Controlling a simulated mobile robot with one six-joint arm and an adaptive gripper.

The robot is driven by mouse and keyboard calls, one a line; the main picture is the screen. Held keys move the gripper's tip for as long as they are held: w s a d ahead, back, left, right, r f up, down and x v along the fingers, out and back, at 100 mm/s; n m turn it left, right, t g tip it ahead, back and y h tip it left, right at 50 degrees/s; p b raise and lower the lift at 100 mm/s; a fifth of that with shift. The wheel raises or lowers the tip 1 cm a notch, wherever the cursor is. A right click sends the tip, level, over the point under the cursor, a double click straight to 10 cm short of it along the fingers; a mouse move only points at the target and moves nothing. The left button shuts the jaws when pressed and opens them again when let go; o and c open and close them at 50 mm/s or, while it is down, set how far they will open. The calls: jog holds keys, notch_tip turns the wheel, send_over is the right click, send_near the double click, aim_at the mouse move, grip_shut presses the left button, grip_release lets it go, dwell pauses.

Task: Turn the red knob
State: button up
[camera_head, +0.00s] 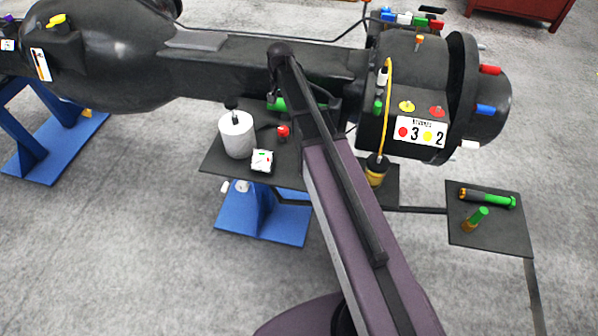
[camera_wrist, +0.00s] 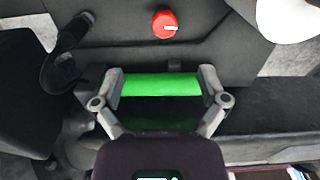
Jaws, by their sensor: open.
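The red knob (camera_wrist: 163,26) shows at the top of the wrist view, round with a pale pointer mark toward its right side. In the head view the red knob (camera_head: 283,131) sits on the dark shelf beside my arm. My gripper (camera_wrist: 162,86) is open, its two fingers spread on either side of a green cylinder (camera_wrist: 160,84). I cannot tell whether the fingers touch the cylinder. The knob lies beyond the fingertips, clear of both fingers. In the head view my arm hides most of the gripper.
A white cylinder (camera_head: 237,135) and a small white box (camera_head: 262,161) stand near the knob on the dark shelf (camera_head: 216,158). A yellow cable (camera_head: 388,105) hangs at the right. A dark plate (camera_head: 496,234) with green-ended items lies farther right.

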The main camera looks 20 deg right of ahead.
jog(key=s+f+n+b, duration=0.2)
jog(key=s+f+b, duration=0.2)
jog(key=s, duration=0.7)
jog(key=s+a+f+n+b, duration=0.1)
jog(key=s+f+n+b, duration=0.2)
jog(key=s, duration=0.9)
jog(key=shift+s+f+b, duration=0.2)
jog(key=shift+f+b, duration=0.35)
jog(key=shift+f, duration=0.15)
dwell(2.7)
